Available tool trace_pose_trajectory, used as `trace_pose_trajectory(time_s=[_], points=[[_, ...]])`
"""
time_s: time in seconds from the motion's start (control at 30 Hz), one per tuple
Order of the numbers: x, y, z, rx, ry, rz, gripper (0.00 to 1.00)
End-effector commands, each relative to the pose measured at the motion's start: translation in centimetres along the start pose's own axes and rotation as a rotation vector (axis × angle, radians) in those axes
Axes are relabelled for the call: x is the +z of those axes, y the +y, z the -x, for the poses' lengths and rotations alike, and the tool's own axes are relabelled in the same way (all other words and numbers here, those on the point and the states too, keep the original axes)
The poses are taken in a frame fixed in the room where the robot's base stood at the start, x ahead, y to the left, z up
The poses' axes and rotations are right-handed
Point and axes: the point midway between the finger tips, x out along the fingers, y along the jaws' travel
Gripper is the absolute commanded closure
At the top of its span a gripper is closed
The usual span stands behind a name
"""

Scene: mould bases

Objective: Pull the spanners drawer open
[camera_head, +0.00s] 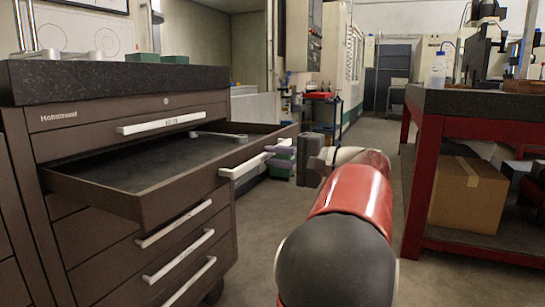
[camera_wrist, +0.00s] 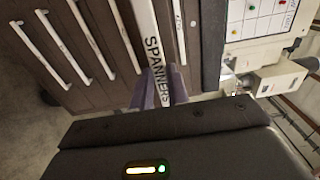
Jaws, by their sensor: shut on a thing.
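The spanners drawer (camera_head: 130,195) stands pulled out of the brown cabinet, with its dark-lined inside in view. A spanner (camera_head: 212,135) lies inside near the back. The drawer's white handle (camera_head: 240,169) is on its front; in the wrist view the handle (camera_wrist: 146,22) bears the word SPANNERS. My gripper (camera_wrist: 161,90) is shut on this handle, its two purplish-grey fingers on either side of the bar. In the head view my red and black arm reaches to the handle from the right, and the fingertips are small and partly hidden.
The drawer above (camera_head: 170,122) and the drawers below (camera_head: 175,222) are shut, each with a white handle. A red workbench (camera_head: 425,185) with a cardboard box (camera_head: 467,194) on its lower shelf stands at the right. Grey floor (camera_head: 262,215) is clear between cabinet and bench.

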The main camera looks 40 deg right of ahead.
Motion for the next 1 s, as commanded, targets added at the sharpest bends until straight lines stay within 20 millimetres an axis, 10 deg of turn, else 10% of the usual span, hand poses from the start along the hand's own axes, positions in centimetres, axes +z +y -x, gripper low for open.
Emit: trace_pose_trajectory(time_s=[0.5, 0.53, 0.67, 1.0], points=[[0.01, 0.13, 0.28, 0.002, -0.001, -0.002, 1.0], [0.01, 0.13, 0.28, 0.002, -0.001, -0.002, 0.81], [0.01, 0.1, 0.27, 0.002, -0.001, -0.001, 0.64], [-0.03, 0.01, 0.57, 0.001, 0.001, 0.0, 0.62]])
